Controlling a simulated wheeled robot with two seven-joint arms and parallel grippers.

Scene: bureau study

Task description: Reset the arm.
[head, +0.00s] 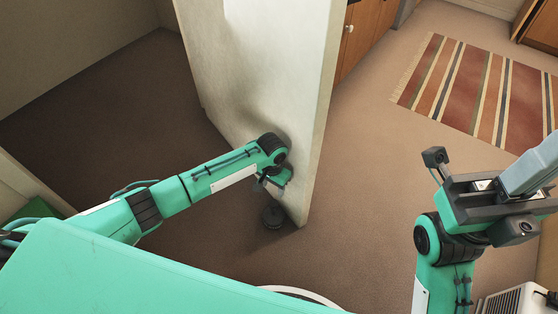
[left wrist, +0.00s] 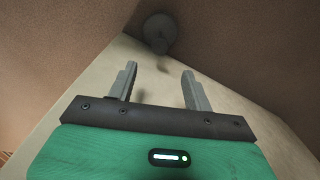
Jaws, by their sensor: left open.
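My left arm reaches in from the left across the face of a pale door panel. My left gripper (head: 275,182) is at its end, close to the door's lower free edge; whether it touches the door cannot be told. In the left wrist view its two grey fingers (left wrist: 158,85) stand apart with nothing between them, with the pale door surface behind. My right arm stands raised at the right of the head view. Its gripper (head: 520,185) is partly cut off by the frame edge, and its finger gap is unclear.
The pale door (head: 265,75) stands open beside my left arm. A dark round object (head: 272,216) is on the floor by its lower corner. A striped rug (head: 485,92) lies at upper right. A white vented box (head: 515,300) is at lower right. Bare carpet (head: 365,190) lies between.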

